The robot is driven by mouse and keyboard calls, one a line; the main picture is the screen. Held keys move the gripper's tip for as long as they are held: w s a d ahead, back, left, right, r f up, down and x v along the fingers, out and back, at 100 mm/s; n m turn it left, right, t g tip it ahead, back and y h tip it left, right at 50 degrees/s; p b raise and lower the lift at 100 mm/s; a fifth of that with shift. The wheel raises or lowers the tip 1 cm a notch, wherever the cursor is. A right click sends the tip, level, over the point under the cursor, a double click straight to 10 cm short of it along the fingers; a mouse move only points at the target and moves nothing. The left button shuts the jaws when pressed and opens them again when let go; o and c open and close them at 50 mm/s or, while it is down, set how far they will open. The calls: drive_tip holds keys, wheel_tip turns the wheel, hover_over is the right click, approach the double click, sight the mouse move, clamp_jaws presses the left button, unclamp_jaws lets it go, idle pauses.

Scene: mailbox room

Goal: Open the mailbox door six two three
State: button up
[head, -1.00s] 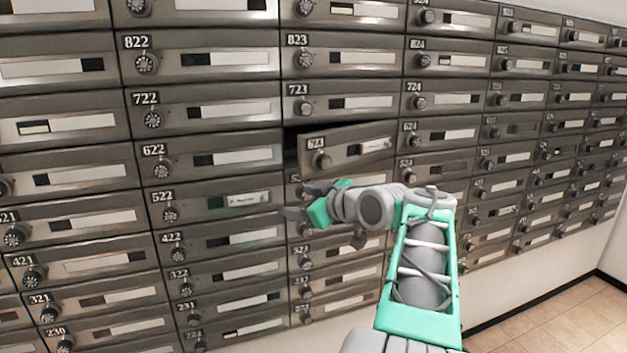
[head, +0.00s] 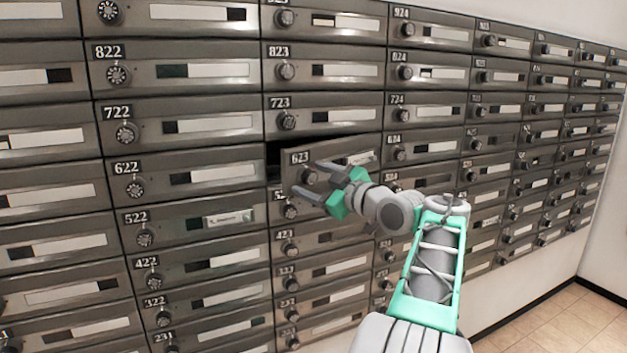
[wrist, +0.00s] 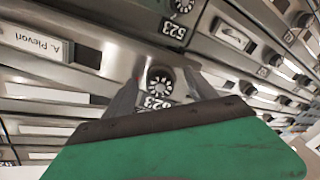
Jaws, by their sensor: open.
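The door of mailbox 623 (head: 330,160) stands ajar in the head view. Its left side sticks out from the wall, with a dark gap along the left and top edges. Its round dial knob (wrist: 160,78) shows in the wrist view, with the number 623 beside it. My gripper (head: 307,178) is open in front of the left part of this door. In the wrist view its two fingers (wrist: 163,84) lie on either side of the knob. I cannot tell whether they touch it. The gripper partly hides the door's lower edge in the head view.
Closed doors surround it, among them 723 (head: 325,118) above, 622 (head: 195,178) to the left and 523 (wrist: 176,30), seen in the wrist view. A tiled floor (head: 540,325) shows clear at the lower right.

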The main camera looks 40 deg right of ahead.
clamp_jaws()
idle(0.6)
